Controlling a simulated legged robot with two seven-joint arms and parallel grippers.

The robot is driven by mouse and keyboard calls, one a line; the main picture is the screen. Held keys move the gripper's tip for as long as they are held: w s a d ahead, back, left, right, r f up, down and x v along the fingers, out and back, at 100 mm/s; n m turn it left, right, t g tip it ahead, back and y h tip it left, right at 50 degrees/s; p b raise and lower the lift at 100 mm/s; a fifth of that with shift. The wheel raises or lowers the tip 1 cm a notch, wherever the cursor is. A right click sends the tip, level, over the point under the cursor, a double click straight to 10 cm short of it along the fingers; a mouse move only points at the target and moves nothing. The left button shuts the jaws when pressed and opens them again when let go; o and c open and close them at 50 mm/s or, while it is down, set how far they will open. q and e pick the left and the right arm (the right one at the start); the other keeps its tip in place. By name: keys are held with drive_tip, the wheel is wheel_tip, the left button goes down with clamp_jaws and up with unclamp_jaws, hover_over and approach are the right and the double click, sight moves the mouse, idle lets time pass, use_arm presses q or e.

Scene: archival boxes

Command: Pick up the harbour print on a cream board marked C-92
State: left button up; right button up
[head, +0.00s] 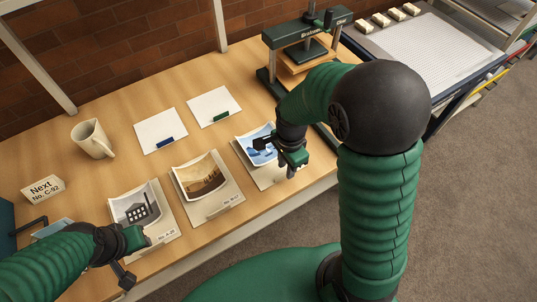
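A print with a blue picture on a cream board (244,152) lies on the table near its front edge, partly hidden by my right gripper (276,158). Its marking cannot be read, and I cannot tell surely that it is the harbour print. My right gripper is over its right part with fingers apart; I cannot tell whether it touches. My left gripper (128,259) is open at the front left, near the factory print (137,209). Another bluish print (52,228) shows partly behind my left arm. A small card (43,189) reads "Next No. C-92".
A sepia print (200,178) lies between the factory and blue prints. Two white sheets with a blue clip (165,142) and a green clip (221,116) lie behind. A mug (92,139) stands at left, a press (305,30) at the back right. Bare wood is between.

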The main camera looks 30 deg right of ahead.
sight(285, 174)
wheel_tip(285, 174, down, 3)
drive_tip(key=shift+f, duration=0.15)
drive_tip(key=shift+w+a+f, duration=0.1)
drive_tip(key=shift+a+f, duration=0.1)
drive_tip(key=shift+a, duration=0.1)
clamp_jaws()
idle(1.1)
